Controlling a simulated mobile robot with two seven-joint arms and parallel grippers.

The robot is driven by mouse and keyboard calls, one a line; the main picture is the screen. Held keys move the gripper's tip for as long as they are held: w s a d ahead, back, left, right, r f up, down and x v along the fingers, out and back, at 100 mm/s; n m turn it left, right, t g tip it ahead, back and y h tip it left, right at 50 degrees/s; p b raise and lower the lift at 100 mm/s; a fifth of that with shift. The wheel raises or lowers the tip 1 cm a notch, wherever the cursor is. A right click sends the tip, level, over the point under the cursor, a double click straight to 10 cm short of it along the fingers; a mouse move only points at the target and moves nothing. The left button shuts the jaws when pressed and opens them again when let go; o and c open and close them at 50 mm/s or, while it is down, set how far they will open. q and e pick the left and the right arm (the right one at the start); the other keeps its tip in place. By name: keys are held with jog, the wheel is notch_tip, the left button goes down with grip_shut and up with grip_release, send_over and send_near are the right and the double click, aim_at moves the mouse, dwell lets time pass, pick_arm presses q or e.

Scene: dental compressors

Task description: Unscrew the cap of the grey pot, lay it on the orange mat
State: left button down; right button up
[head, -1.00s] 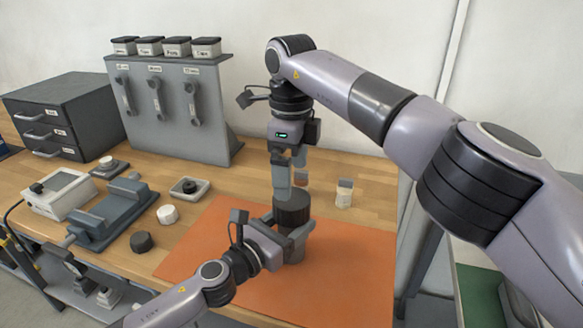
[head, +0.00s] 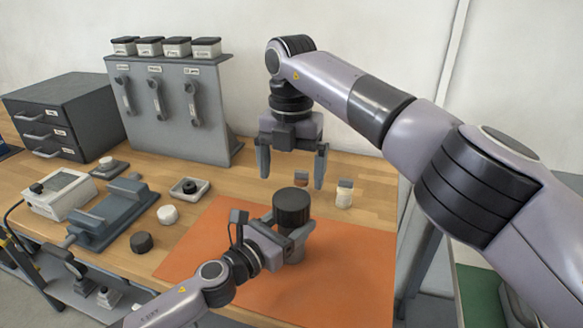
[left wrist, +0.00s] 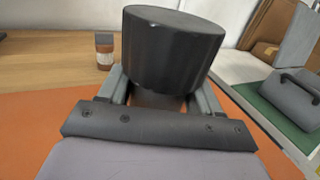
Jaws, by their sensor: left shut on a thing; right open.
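The grey pot (head: 294,246) stands on the orange mat (head: 350,265), mostly hidden behind my left gripper. Its dark cap (head: 293,207) sits on top; in the left wrist view the cap (left wrist: 172,48) looks slightly tilted. My left gripper (head: 290,242) is shut on the pot's body below the cap, and its fingers show on both sides in the left wrist view (left wrist: 160,95). My right gripper (head: 292,180) is open and empty, pointing down above and behind the cap, its fingers wide apart. The mat's right part is bare.
Left of the mat are a black cap (head: 141,242), a white cap (head: 168,214), a grey fixture (head: 115,213) and a small tray (head: 190,189). A grey rack (head: 170,110) and a drawer unit (head: 62,115) stand at the back.

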aim_at(291, 198)
jog(key=m, duration=1)
jog(key=shift+m, duration=0.3)
jog(key=m, duration=0.2)
jog(key=shift+f+m, duration=0.1)
jog(key=shift+m, duration=0.2)
jog(key=shift+f, duration=3.9)
